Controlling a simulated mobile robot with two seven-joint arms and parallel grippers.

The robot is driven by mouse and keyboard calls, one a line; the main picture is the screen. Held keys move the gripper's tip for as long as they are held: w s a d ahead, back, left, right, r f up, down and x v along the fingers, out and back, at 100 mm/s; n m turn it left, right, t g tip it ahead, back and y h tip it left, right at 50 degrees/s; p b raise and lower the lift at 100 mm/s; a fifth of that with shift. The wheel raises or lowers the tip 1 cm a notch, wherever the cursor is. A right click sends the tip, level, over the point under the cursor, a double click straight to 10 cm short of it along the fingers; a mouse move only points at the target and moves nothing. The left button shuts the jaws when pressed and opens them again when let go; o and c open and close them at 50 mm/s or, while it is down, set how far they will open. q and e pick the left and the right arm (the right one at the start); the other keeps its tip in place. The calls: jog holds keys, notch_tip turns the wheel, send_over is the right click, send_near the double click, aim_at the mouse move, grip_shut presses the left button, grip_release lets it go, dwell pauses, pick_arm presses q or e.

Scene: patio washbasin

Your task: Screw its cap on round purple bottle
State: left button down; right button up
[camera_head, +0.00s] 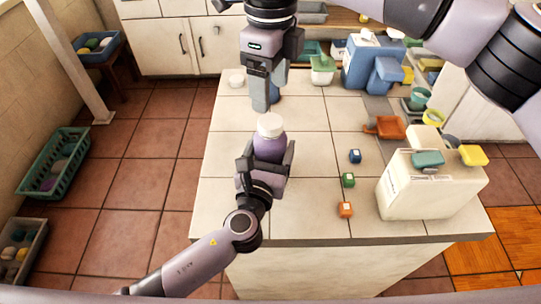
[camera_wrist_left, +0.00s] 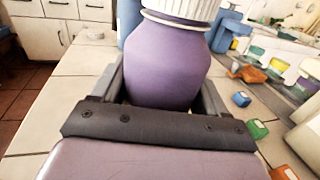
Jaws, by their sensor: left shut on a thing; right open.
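The round purple bottle (camera_head: 269,146) stands upright on the tiled counter, with a white ribbed cap (camera_head: 270,125) sitting on its top. My left gripper (camera_head: 265,165) is shut around the bottle's body from the front. In the left wrist view the purple bottle (camera_wrist_left: 168,65) fills the middle between the fingers, and the lower part of the white cap (camera_wrist_left: 180,18) shows at the top edge. How tightly the cap sits cannot be told. My right gripper (camera_head: 262,95) is open and empty, pointing down above and behind the bottle, apart from the cap.
Small blue (camera_head: 355,156), green (camera_head: 348,180) and orange (camera_head: 345,209) cubes lie right of the bottle. A cream container (camera_head: 425,195) stands at the right. A blue container (camera_head: 370,65) and several tubs are at the back. The counter left of the bottle is clear.

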aim_at(270, 121)
jog(key=n, duration=0.5)
jog(key=shift+r, duration=0.35)
jog(key=shift+f, duration=0.1)
jog(key=shift+f, duration=3.95)
jog(key=shift+c, duration=0.3)
jog(key=c, duration=1)
jog(key=shift+c, duration=0.2)
jog(key=o, duration=1.2)
